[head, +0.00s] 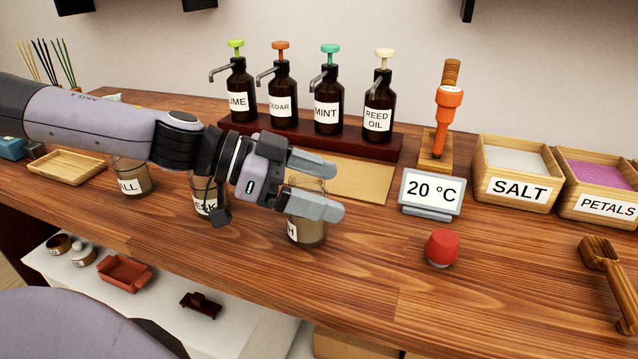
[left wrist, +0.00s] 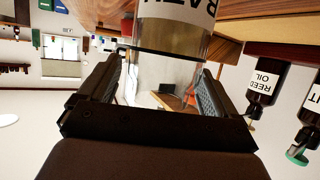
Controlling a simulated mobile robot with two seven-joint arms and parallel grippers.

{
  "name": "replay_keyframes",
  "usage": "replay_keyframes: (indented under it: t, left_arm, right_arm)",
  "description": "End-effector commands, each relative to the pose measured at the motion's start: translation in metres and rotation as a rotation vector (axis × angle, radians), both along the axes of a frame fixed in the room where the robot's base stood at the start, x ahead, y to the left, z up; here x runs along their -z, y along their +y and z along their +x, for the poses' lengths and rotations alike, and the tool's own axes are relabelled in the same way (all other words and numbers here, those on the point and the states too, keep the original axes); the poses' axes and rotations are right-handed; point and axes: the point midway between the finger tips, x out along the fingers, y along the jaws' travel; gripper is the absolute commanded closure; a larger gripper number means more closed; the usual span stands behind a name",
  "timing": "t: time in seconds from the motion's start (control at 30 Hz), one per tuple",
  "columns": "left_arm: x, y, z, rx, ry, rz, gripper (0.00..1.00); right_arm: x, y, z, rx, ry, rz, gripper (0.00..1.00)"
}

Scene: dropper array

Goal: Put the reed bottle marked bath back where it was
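The bath bottle (head: 307,232) is a clear glass jar with tan contents and a white label, mostly covered by my left gripper in the head view; only an "H" shows. Similar bottles marked "ALL" (head: 130,184) and "ESK" (head: 207,205) stand to the left. My right gripper is not in view.
A tan board (head: 352,180) lies behind the bottle, before a dark rack (head: 385,150) of pump bottles. A 20 °C display (head: 431,190), a red knob (head: 442,248) and a salt box (head: 515,190) stand to the right. The front counter is clear between bottle and knob.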

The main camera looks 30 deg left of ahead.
Motion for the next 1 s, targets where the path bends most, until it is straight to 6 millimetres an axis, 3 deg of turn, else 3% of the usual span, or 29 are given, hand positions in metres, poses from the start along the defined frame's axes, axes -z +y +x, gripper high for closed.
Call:
replay_keyframes:
  t: [0.33,1.0]
  left_arm:
    - [-0.007,0.004,-0.002,-0.001,-0.002,0.002,0.08]
    - [-0.028,0.042,-0.030,0.000,-0.002,0.001,0.08]
  right_arm:
    - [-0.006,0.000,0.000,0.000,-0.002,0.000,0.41]
    - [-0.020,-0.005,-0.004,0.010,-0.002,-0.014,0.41]
